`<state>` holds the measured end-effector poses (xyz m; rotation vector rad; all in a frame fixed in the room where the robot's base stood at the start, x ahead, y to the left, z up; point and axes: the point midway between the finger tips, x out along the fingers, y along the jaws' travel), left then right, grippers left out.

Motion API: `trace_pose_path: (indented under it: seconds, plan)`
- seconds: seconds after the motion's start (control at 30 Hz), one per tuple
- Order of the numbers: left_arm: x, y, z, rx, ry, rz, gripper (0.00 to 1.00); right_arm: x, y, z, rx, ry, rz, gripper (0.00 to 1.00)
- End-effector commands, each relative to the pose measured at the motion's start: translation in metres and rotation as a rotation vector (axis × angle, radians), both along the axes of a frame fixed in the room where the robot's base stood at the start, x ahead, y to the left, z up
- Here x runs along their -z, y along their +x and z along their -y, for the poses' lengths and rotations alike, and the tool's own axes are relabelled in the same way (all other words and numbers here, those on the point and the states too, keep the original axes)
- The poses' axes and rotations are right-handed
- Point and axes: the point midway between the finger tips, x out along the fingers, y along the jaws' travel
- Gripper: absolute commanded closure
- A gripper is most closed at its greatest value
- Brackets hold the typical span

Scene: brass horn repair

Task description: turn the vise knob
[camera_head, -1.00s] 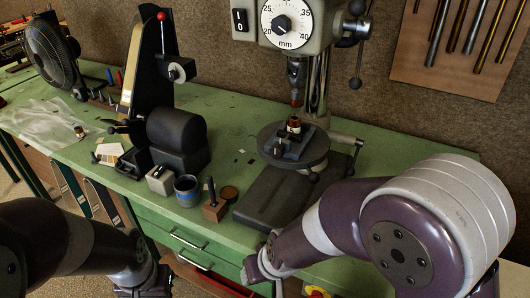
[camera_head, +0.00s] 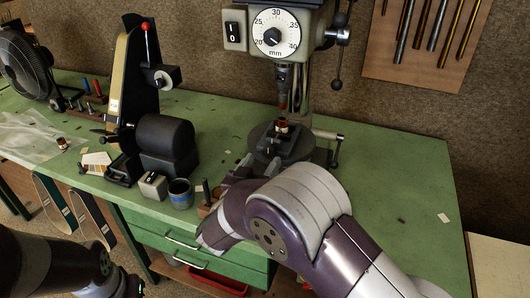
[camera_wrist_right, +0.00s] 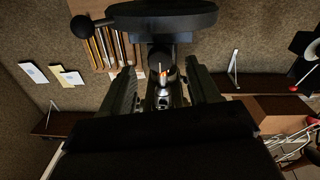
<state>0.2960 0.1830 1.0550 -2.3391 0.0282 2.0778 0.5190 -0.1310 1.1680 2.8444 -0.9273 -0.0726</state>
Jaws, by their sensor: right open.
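The small dark vise (camera_head: 285,142) sits on the round drill-press table and bears a small copper-coloured piece (camera_head: 282,124). A dark knob (camera_head: 270,150) seems to be at the vise's front, but it is small and partly lost against the dark parts. My right gripper (camera_head: 246,163) is at the front left of the vise, partly hidden by my own arm. In the right wrist view its two fingers (camera_wrist_right: 163,90) stand wide apart, with metal parts and an orange-lit piece visible between them. I see no contact. My left arm enters at lower left; its gripper is out of frame.
The drill press (camera_head: 285,35) rises above the vise, with a crank handle (camera_head: 328,135) to the right.

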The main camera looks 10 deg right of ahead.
Motion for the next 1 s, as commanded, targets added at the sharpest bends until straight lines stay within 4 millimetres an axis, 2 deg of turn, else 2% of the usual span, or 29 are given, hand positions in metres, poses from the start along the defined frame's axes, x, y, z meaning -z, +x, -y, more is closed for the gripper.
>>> trace_pose_path:
  seconds: [0.2, 0.5, 0.53, 0.7, 1.0]
  plan:
    - [-0.007, 0.000, 0.000, 0.000, 0.000, 0.000, 1.00, -0.001, 0.022, 0.016, 0.000, 0.000, 0.000, 0.39]
    - [-0.007, 0.000, 0.000, 0.000, 0.000, 0.000, 1.00, 0.000, 0.025, 0.018, -0.002, 0.000, 0.000, 0.39]
    - [-0.007, 0.000, 0.000, 0.000, 0.000, 0.000, 1.00, 0.000, 0.025, 0.018, -0.002, 0.000, 0.000, 0.42]
    - [-0.007, 0.000, 0.000, 0.000, 0.000, 0.000, 1.00, 0.000, 0.025, 0.018, -0.002, 0.000, 0.000, 0.95]
    - [-0.003, 0.000, 0.000, 0.000, 0.000, 0.000, 1.00, 0.002, 0.025, 0.018, -0.002, 0.023, 0.015, 0.95]
